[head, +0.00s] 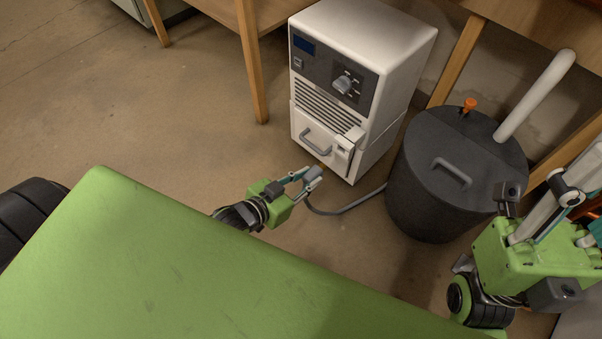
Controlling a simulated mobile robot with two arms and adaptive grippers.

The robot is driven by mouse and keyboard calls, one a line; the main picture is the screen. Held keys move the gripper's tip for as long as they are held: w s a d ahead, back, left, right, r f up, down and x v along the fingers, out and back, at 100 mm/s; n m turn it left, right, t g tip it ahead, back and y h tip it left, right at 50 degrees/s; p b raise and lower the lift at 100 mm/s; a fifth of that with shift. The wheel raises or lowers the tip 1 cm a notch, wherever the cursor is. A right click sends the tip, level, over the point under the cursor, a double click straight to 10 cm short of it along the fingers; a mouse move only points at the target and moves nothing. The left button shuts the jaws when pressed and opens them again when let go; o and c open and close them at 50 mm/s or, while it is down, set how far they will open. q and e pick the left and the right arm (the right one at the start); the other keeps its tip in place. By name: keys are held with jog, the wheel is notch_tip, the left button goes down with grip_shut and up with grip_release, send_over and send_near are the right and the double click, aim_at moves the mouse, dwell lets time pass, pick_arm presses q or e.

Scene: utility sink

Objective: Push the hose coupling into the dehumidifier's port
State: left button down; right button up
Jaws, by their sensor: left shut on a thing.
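The dehumidifier (345,60) is a white box with a dark control panel, standing on the floor at the upper middle. A pale fitting that looks like its port (343,148) is low on the front, near the right corner. My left gripper (307,178) is shut on the grey hose coupling (314,174), just below and left of that fitting and apart from it in the picture. The grey hose (345,209) runs from the coupling to the dark bin. My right gripper (540,205) is at the lower right; its fingertips are not clear.
The dark lidded bin (425,205), with a white pipe (535,95) and an orange knob (469,105), stands right of the dehumidifier. Wooden table legs (250,70) stand behind and left. The floor (180,120) at left is clear.

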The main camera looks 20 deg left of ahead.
aim_at(322, 165)
pick_arm(q)
jog(key=shift+r+p, duration=0.15)
jog(key=shift+p, duration=0.3)
jog(key=shift+w+d, duration=0.3)
jog(key=shift+w, duration=0.6)
jog(key=shift+w+d, duration=0.35)
jog(key=shift+w, duration=0.6)
jog(key=shift+w+d, duration=0.3)
jog(key=shift+w, duration=0.6)
jog(key=shift+p, duration=0.8)
